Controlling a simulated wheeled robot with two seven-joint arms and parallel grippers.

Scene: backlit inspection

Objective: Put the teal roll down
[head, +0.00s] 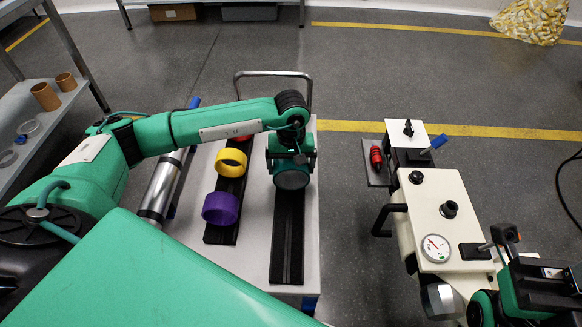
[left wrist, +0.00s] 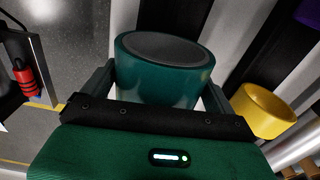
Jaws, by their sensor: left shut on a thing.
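My left gripper (head: 291,166) is shut on the teal roll (head: 292,180), over the far part of the right-hand black rail (head: 287,240) on the white table. In the left wrist view the roll (left wrist: 165,75) sits between the two fingers (left wrist: 160,92), with its dark grey end face showing. I cannot tell whether the roll touches the rail. Parts of my right arm show at the lower right of the head view, but I cannot make out its fingers.
The left-hand black rail (head: 223,232) carries a purple roll (head: 221,208), a yellow roll (head: 231,163) and a red roll (head: 243,139). A metal cylinder (head: 162,187) lies at the table's left. A cream machine (head: 438,205) with a gauge stands right. The right-hand rail's near part is clear.

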